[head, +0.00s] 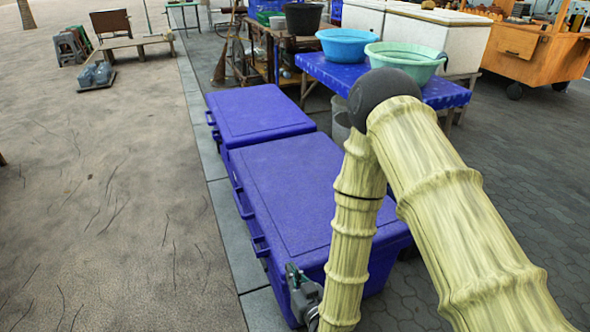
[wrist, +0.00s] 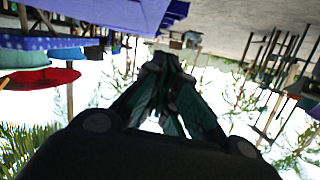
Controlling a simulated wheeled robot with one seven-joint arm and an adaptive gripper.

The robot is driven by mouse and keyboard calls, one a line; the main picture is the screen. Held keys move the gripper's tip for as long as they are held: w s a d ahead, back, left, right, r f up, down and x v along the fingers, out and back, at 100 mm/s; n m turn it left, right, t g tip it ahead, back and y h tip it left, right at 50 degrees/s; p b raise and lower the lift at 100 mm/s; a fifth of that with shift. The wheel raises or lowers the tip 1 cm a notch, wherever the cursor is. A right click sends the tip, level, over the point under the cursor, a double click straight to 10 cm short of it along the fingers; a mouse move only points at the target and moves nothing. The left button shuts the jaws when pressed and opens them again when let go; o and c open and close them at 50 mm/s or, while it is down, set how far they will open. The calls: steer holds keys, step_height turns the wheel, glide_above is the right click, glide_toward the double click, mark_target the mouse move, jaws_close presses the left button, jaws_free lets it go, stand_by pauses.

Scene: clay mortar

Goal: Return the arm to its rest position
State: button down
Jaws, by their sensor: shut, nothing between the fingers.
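My arm shows in the head view as two pale yellow, bamboo-like links (head: 450,215) meeting at a dark round elbow (head: 380,95). The elbow is bent sharply. One link runs down to the bottom edge, where a grey part of the wrist shows beside the blue chests. In the wrist view my gripper (wrist: 168,62) points away from the camera, with its dark green fingers drawn together at the tips. It is shut and holds nothing. The fingertips cannot be made out in the head view.
Two closed blue chests (head: 300,195) stand beside and behind my lower link. Beyond is a blue-covered table (head: 325,72) with a blue basin (head: 346,45) and a green basin (head: 405,60). An orange cart (head: 515,55) stands far right. The wrist view is upside down.

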steer(key=s+d+f+m+g+h, duration=0.2)
steer(key=s+d+f+g+h, duration=0.3)
steer(key=s+d+f, duration=0.6)
steer(key=s+d+f+m+g+h, duration=0.1)
steer(key=s+d+f+g, duration=0.3)
steer(key=s+d, duration=0.3)
steer(key=s+d+f+m+g, duration=0.1)
steer(key=s+d+f+g, duration=0.4)
steer(key=s, duration=0.5)
step_height(320, 180, up, 19)
steer(key=d+p, duration=0.1)
steer(key=p, duration=1.7)
steer(key=shift+s+d+h, duration=0.15)
steer(key=shift+s+h, duration=0.1)
steer(key=shift+h, duration=0.05)
steer(key=shift+f, duration=0.1)
